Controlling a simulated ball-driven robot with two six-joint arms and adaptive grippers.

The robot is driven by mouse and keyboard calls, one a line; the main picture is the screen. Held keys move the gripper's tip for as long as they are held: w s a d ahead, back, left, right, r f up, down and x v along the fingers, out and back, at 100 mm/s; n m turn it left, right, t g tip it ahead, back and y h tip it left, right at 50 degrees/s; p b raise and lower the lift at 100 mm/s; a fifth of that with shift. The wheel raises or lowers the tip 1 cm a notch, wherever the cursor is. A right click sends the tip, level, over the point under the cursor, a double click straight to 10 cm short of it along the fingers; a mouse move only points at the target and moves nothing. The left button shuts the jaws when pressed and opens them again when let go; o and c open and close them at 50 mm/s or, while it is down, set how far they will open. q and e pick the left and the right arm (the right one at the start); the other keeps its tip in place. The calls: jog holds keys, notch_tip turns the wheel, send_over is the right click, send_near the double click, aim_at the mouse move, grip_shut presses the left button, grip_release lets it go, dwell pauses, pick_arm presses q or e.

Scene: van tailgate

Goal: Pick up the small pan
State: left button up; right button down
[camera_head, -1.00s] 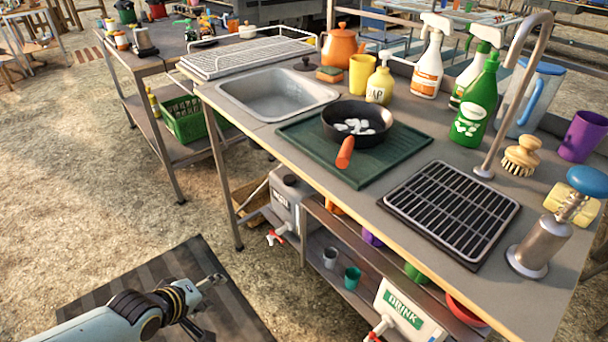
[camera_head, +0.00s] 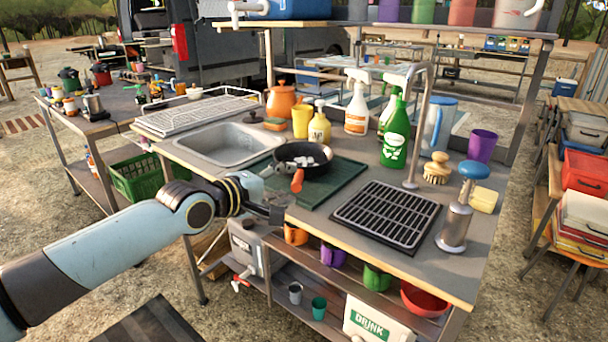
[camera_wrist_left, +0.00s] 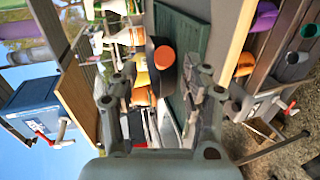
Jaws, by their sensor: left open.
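The small pan (camera_head: 290,153) is black with an orange handle (camera_head: 297,181) and holds several pale pieces. It stands on a green ridged mat (camera_head: 343,180) on the counter, its handle pointing toward the front edge. My left gripper (camera_head: 277,192) is open and empty near the front edge, just left of the handle in the head view. In the left wrist view the gripper's fingers (camera_wrist_left: 165,82) are spread, and the round orange handle end (camera_wrist_left: 163,57) shows ahead between them. My right gripper is not in view.
A sink (camera_head: 228,145) lies left of the mat and a black grate (camera_head: 388,212) lies right of it. An orange pot (camera_head: 281,103), yellow cup (camera_head: 301,121), soap bottle (camera_head: 320,126) and green spray bottle (camera_head: 394,140) stand behind the pan. A tap (camera_head: 420,120) rises at the right.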

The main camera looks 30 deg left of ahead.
aim_at(299, 178)
pick_arm(q)
jog(key=b+x, duration=0.1)
jog(key=x, duration=0.1)
jog(key=b+x, duration=0.1)
jog(key=x, duration=0.1)
jog(key=shift+w+f, duration=0.35)
jog(key=shift+w, duration=0.2)
jog(key=shift+c, duration=0.5)
grip_shut()
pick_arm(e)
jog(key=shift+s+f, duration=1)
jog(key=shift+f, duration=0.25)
pick_arm(q)
jog(key=shift+r, duration=0.1)
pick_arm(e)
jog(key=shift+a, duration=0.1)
